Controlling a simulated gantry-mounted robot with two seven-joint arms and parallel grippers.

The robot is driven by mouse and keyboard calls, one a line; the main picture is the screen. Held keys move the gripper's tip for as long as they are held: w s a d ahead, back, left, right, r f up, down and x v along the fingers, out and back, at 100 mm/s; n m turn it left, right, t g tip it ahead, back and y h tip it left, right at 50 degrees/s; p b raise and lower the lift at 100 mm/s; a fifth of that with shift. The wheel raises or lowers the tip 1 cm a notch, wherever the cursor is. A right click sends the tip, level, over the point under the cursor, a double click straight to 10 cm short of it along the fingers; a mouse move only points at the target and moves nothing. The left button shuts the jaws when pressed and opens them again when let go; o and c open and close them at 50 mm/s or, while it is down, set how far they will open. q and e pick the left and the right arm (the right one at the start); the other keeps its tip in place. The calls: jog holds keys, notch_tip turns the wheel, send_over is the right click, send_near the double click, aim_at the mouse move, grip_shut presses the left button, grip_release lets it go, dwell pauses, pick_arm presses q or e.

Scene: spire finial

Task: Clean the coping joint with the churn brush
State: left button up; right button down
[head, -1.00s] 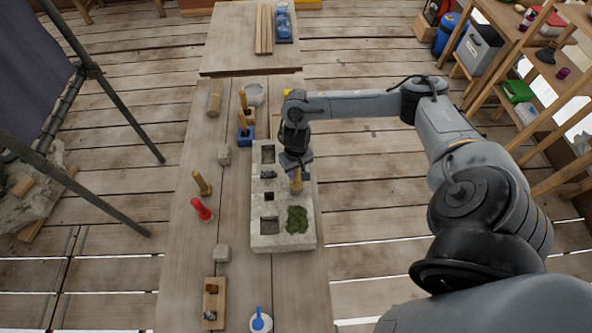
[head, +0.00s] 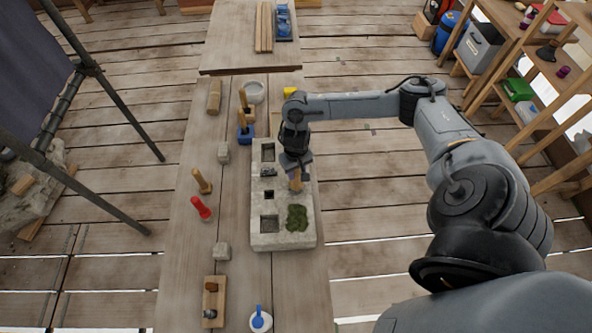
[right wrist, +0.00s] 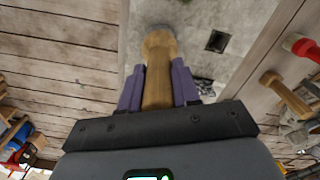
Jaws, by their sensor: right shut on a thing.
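The pale stone coping block (head: 262,236) lies on the bench, with several square recesses in its top and a green moss patch (head: 297,218) near its front right. My right gripper (head: 294,166) is above the block's right side, shut on the wooden handle of the churn brush (head: 296,184). In the right wrist view the purple fingers (right wrist: 158,88) sit on both sides of the brush handle (right wrist: 158,75). The brush's lower end is over the stone (right wrist: 190,18). I cannot tell whether its bristles touch the joint. My left gripper is not in view.
Left of the block are a wooden-handled tool (head: 202,183), a red-handled tool (head: 201,208) and small stone cubes (head: 222,251). A blue holder (head: 245,134) and a grey bowl (head: 254,92) stand behind. A white pot (head: 261,320) is at the front.

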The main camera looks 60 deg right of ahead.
dwell(0.3)
jog(key=shift+w+d, duration=0.25)
jog(key=shift+d, duration=0.1)
jog(key=shift+w+d, duration=0.55)
jog(key=shift+d, duration=0.35)
jog(key=shift+r, duration=0.1)
notch_tip(320, 180, up, 7)
jog(key=p, duration=0.8)
jog(key=shift+p, duration=0.4)
